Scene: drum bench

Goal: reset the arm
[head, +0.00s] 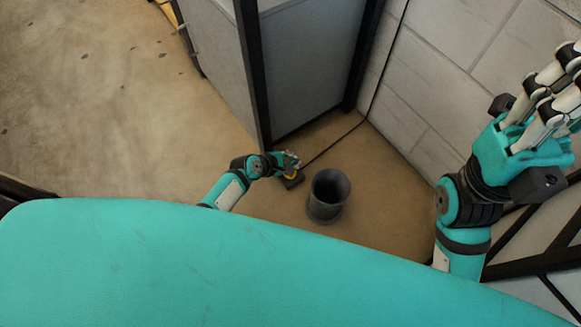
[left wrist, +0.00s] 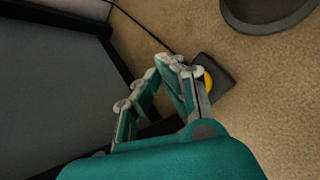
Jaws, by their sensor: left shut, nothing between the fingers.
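My left gripper (head: 291,160) is low over the floor in the head view. In the left wrist view its fingertips (left wrist: 178,68) are together, with nothing held between them. Beside the fingers is a small dark box with a yellow round top (left wrist: 209,80); the head view also shows this box (head: 292,181), partly hidden by the gripper. I cannot tell whether the fingers touch it. My right gripper (head: 545,92) is raised at the upper right of the head view, with its fingers partly cut off by the picture's edge.
A dark grey open cylinder (head: 326,208) stands on the floor right of the box. A black cable (head: 335,143) runs from the box up along the wall. Grey panels with black posts (head: 253,75) stand close behind the left gripper.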

